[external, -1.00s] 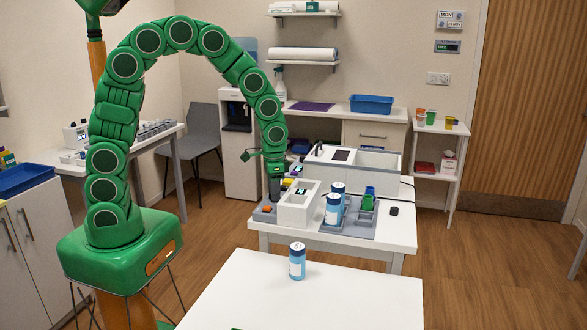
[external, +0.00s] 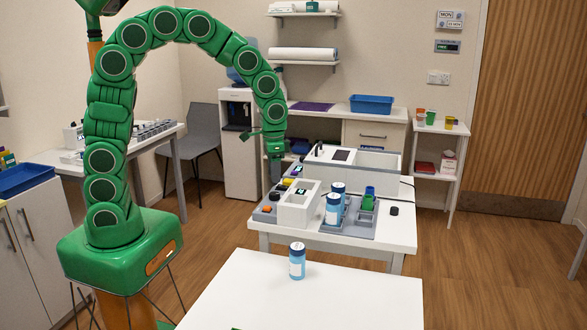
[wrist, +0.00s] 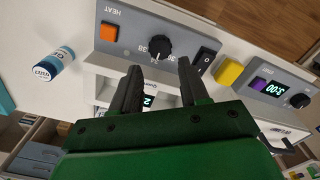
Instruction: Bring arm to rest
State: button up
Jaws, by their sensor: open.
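My gripper (external: 276,178) is at the end of my green, arched arm and points down above the grey control panel on the white table. In the wrist view my gripper (wrist: 160,76) has its two dark fingers apart, with nothing between them. Beyond the fingertips is the panel marked HEAT, with an orange button (wrist: 108,32), a black knob (wrist: 160,46) and a black rocker switch (wrist: 205,61). A yellow button (wrist: 229,72) and a purple display (wrist: 269,87) lie to their right. The fingers appear clear of the controls.
Another bottle (external: 297,262) stands on the nearer white table (external: 300,305). A long grey-white box (external: 378,163) lies behind. Open air surrounds the arch of my arm.

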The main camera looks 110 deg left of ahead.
jog(key=shift+r, duration=0.65)
jog(key=shift+d, duration=0.1)
jog(key=s+d+r+m, duration=0.15)
jog(key=s+d, duration=0.25)
jog(key=d, duration=0.4)
jog(key=s+d+r+m+g, duration=0.1)
jog(key=s+d+r, duration=0.2)
jog(key=s+d, duration=0.3)
jog(key=s+d+r+m, duration=0.2)
jog(key=s+d+r, duration=0.1)
jog(key=d, duration=0.6)
jog(key=s+d+m, duration=0.1)
jog(key=s+d, duration=0.4)
jog(key=s, duration=0.5)
jog(key=shift+s+d+f+g, duration=0.15)
jog(key=shift+d+g, duration=0.15)
jog(key=shift+g, duration=0.1)
